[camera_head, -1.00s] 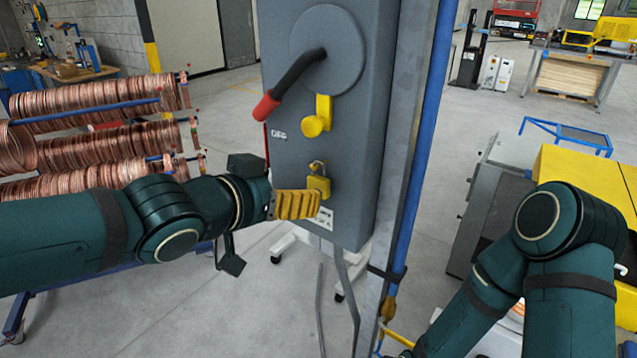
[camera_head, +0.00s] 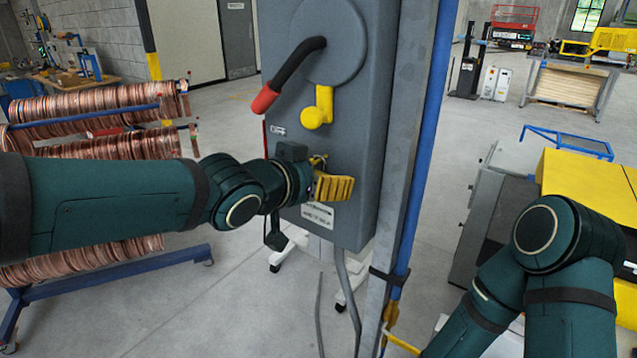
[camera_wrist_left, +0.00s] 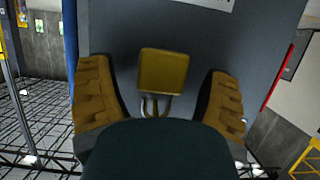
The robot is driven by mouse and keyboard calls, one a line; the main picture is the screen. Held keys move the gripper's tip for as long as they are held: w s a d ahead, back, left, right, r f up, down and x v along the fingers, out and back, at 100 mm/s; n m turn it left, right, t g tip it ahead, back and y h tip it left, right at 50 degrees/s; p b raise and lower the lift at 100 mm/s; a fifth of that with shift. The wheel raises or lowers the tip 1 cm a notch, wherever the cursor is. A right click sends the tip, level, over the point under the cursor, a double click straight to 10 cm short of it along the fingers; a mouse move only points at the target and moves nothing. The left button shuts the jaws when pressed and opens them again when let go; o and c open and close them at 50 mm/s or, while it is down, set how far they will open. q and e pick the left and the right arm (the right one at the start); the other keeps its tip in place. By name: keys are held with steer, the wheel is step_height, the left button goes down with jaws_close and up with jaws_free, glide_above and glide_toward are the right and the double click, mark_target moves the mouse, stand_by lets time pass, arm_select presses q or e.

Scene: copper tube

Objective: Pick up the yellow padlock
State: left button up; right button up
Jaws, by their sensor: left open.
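The yellow padlock (camera_wrist_left: 162,70) hangs on the front of a grey electrical box (camera_head: 345,135). In the left wrist view its body and metal shackle lie between my left gripper's two spread yellow fingers, with a gap on each side. In the head view my left gripper (camera_head: 333,187) covers most of the padlock; only a bit around the shackle shows (camera_head: 317,161). My left gripper is open and empty. My right arm shows at the lower right, but its gripper is out of view.
A black lever with a red grip (camera_head: 285,78) and a yellow knob (camera_head: 316,115) sit above the padlock. A blue-and-grey post (camera_head: 412,150) stands right of the box. A rack of copper coils (camera_head: 95,105) is at the left, behind my left arm.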

arm_select(q)
steer(key=c, duration=1.3)
steer(key=shift+c, duration=0.2)
steer(key=shift+r, duration=0.15)
steer(key=shift+r+p, duration=0.45)
steer(key=shift+p, duration=0.05)
steer(key=shift+a+r, duration=0.15)
steer(key=shift+r, duration=0.2)
steer(key=s+a+p, duration=0.2)
steer(key=s+a, duration=0.8)
steer(key=s, duration=0.4)
steer(key=shift+s+a+f, duration=0.15)
steer(key=shift+s+f, duration=0.05)
steer(key=shift+s, duration=0.05)
